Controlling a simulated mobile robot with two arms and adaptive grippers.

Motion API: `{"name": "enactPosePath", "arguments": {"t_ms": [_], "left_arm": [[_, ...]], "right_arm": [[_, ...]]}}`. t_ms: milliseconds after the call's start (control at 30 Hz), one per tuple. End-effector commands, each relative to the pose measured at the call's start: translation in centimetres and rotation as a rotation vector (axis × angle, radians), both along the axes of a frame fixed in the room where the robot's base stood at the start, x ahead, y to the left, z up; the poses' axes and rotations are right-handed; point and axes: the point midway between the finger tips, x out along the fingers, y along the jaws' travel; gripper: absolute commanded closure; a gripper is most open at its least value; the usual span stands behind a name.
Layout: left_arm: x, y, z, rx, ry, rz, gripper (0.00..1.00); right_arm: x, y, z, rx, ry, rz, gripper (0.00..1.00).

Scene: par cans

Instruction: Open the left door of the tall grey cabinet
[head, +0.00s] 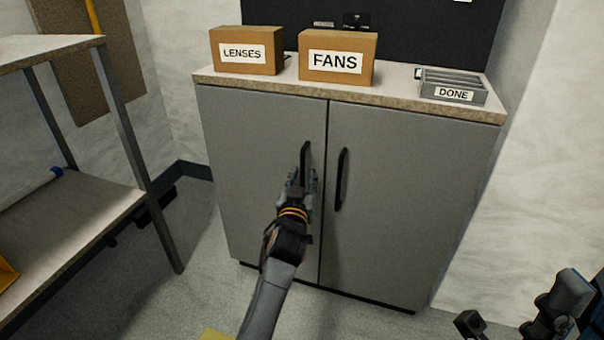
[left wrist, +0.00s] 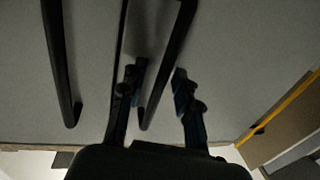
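The tall grey cabinet (head: 400,200) has two closed doors. The left door (head: 255,150) has a black vertical handle (head: 307,152) near the middle seam; the right door's handle (head: 341,180) is beside it. My left gripper (head: 302,180) is at the left handle and hides its lower part. In the left wrist view my left gripper (left wrist: 158,88) has its fingers apart, with the left handle (left wrist: 170,60) running between them; I cannot see firm contact. The right handle (left wrist: 58,60) is outside the fingers. Parts of my right arm show at the bottom right of the head view.
On the cabinet top stand a LENSES box (head: 246,50), a FANS box (head: 338,56) and a grey DONE tray (head: 452,88). A metal-legged shelf unit (head: 75,215) stands to the left.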

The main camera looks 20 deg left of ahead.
Motion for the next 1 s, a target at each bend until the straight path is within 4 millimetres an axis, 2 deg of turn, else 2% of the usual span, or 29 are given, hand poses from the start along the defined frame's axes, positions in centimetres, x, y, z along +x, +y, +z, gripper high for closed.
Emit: {"name": "enactPosePath", "arguments": {"t_ms": [267, 433, 1000], "left_arm": [[0.00, -0.04, 0.04, 0.000, 0.000, 0.000, 0.68], [0.00, -0.03, 0.03, 0.000, 0.000, 0.000, 1.00], [-0.42, 0.04, 0.13, 0.002, 0.000, -0.014, 1.00]], "right_arm": [[-0.11, -0.04, 0.26, 0.002, -0.007, 0.000, 0.60], [-0.09, -0.06, 0.22, 0.003, -0.004, -0.001, 0.60], [-0.13, -0.12, 0.50, 0.007, 0.001, -0.002, 0.60]]}}
